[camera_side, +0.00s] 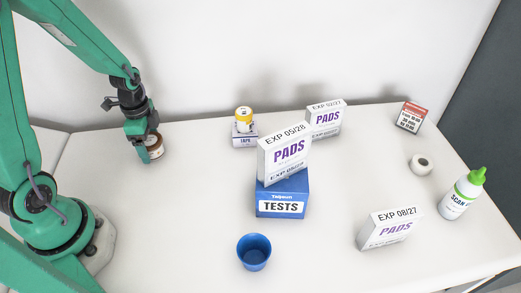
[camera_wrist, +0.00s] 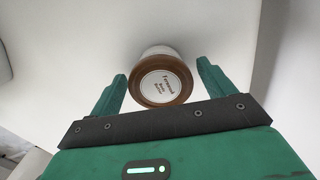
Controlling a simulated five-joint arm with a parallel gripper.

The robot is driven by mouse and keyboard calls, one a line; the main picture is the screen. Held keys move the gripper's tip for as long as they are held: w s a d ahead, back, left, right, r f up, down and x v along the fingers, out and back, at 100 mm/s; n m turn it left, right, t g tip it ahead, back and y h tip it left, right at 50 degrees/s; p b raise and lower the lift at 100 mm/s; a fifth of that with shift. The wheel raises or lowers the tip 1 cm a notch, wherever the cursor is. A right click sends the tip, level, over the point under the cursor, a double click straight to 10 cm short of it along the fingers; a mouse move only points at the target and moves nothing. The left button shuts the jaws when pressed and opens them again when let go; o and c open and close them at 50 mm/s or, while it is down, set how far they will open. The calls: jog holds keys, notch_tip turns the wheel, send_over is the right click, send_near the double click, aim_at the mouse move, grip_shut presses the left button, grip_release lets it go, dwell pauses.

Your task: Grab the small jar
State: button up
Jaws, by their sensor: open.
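The small jar has a brown lid with a white printed label. In the wrist view the jar (camera_wrist: 160,82) lies between the two green fingers of my gripper (camera_wrist: 160,85), with its lid facing the camera. The fingers are apart, with a gap on each side of the jar. In the side view the small jar (camera_side: 155,146) stands on the table at the left, partly hidden by my gripper (camera_side: 150,152). My gripper is open and points down around the jar.
A blue TESTS box (camera_side: 282,195) carries a PADS box (camera_side: 284,152). A blue cup (camera_side: 254,252) stands in front. The table (camera_side: 180,215) between my arm and the cup is clear.

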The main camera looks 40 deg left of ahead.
jog(key=c, duration=1)
jog(key=shift+r, duration=0.15)
jog(key=shift+w+r, duration=0.1)
jog(key=shift+r, duration=0.6)
notch_tip(320, 180, up, 3)
jog(key=shift+f, duration=0.15)
jog(key=s+d+r, duration=0.1)
jog(key=d+r, duration=0.1)
jog(key=d, duration=0.1)
jog(key=s+d+r, duration=0.1)
jog(key=d+r, duration=0.1)
jog(key=d, duration=0.2)
jog(key=s+d+r, duration=0.1)
jog(key=d+r, duration=0.1)
jog(key=d, duration=0.2)
jog(key=shift+d+r, duration=0.2)
jog(key=shift+r, duration=0.1)
jog(key=shift+w, duration=0.15)
